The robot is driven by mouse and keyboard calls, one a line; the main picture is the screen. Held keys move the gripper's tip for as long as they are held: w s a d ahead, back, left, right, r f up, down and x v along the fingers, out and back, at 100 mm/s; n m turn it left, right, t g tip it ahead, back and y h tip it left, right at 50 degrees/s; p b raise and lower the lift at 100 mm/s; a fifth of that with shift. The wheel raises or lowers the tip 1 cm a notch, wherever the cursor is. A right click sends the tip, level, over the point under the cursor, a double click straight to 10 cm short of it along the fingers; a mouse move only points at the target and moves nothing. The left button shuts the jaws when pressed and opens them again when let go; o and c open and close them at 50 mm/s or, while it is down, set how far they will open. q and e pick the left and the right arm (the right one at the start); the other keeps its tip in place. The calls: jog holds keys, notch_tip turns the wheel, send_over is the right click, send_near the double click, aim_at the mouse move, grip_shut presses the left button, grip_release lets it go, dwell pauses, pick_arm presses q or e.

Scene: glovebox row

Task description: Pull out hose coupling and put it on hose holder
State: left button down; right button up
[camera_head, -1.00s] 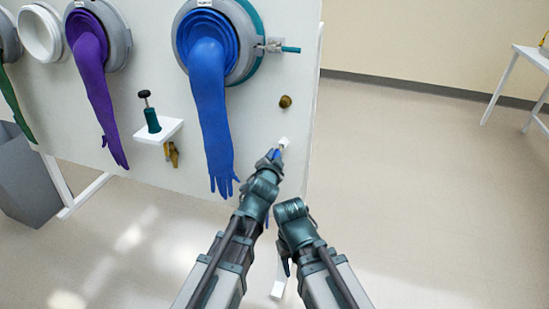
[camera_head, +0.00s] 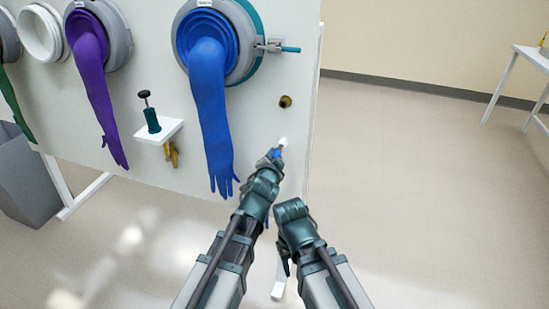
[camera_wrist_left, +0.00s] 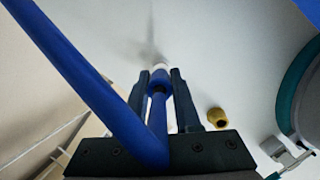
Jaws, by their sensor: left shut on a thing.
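My left gripper (camera_head: 275,156) is low in front of the white panel, below and slightly left of the brass port (camera_head: 285,101). In the left wrist view its fingers (camera_wrist_left: 160,88) are shut on the blue hose coupling (camera_wrist_left: 160,80), with the blue hose (camera_wrist_left: 80,75) looping back past the camera. A small white piece (camera_wrist_left: 160,68) shows at the coupling's front end, and in the head view at the gripper's tip (camera_head: 283,141). I cannot tell whether it belongs to the coupling or the hose holder. The right gripper is mostly hidden by its wrist.
A blue glove (camera_head: 210,110) hangs from its ring port just left of my left gripper. A clamp (camera_head: 275,48) sticks out at that ring's right. A white shelf (camera_head: 172,127) with a green-handled tool stands further left. The floor right of the panel is clear.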

pick_arm(q)
jog(key=shift+w+d+f, duration=0.1)
jog(key=shift+w+d, duration=0.15)
jog(key=shift+w, duration=0.45)
jog(key=shift+w+d+f, duration=0.1)
jog(key=shift+w+d, duration=0.1)
jog(key=shift+w, duration=0.5)
pick_arm(e)
jog(key=shift+f, duration=0.15)
pick_arm(q)
jog(key=c, duration=0.5)
grip_release()
jog(key=shift+c, duration=0.2)
jog(key=shift+s, duration=0.1)
